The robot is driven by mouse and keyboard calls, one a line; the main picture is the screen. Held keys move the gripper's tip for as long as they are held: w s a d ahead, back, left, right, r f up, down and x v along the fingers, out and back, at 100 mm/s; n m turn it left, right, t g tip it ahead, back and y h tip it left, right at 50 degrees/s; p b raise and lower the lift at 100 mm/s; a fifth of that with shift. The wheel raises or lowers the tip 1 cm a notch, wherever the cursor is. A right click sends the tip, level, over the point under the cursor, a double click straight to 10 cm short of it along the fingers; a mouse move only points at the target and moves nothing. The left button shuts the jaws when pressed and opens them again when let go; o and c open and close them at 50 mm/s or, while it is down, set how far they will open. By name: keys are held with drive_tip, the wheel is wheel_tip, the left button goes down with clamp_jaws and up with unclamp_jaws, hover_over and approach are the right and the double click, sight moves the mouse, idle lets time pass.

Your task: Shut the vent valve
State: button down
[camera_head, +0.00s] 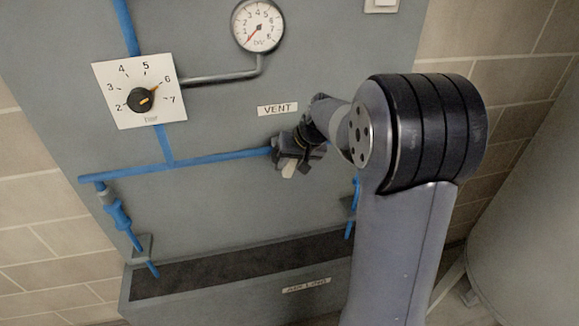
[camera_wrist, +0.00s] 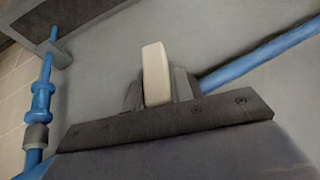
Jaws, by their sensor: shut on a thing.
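The VENT label (camera_head: 277,109) is on the grey panel, above a blue pipe (camera_head: 215,159). My gripper (camera_head: 290,153) is at the right end of this pipe, just below the label. It is shut on the pale valve handle (camera_head: 288,170), whose lower end shows below the fingers. In the wrist view the handle (camera_wrist: 156,74) stands up between dark parts of my gripper (camera_wrist: 158,92), and the pipe (camera_wrist: 258,58) runs off at an angle to it. The valve body is mostly hidden behind my gripper.
A dial gauge (camera_head: 258,25) sits above the label, its red needle at the lower left. A numbered plate with a black knob (camera_head: 141,100) is at the left. A blue fitting (camera_head: 118,214) hangs at lower left, above a dark trough (camera_head: 225,270).

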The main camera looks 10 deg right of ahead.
drive_tip(key=y+b, duration=0.1)
drive_tip(key=b, duration=0.1)
drive_tip(key=m+y+b, duration=0.1)
drive_tip(key=y+b, duration=0.1)
drive_tip(key=shift+d+f+y, duration=0.2)
drive_tip(key=shift+f+y, duration=0.1)
drive_tip(key=shift+f, duration=0.1)
drive_tip(key=y+b, duration=0.3)
drive_tip(key=b, duration=0.1)
drive_tip(key=shift+m+t, duration=0.3)
drive_tip(key=shift+m, duration=0.1)
drive_tip(key=y+b, duration=0.3)
drive_tip(key=shift+f+m+t+y+b, duration=0.1)
drive_tip(key=shift+m+t+y+b, duration=0.2)
drive_tip(key=shift+m+t+b, duration=0.1)
drive_tip(key=shift+m+t+y+b, duration=0.4)
drive_tip(key=shift+m+y+b, duration=0.2)
drive_tip(key=shift+y+b, duration=0.9)
drive_tip(key=shift+r, duration=0.2)
drive_tip(key=c, duration=1.2)
unclamp_jaws()
drive_tip(key=shift+c, duration=0.2)
drive_tip(key=shift+d, duration=0.1)
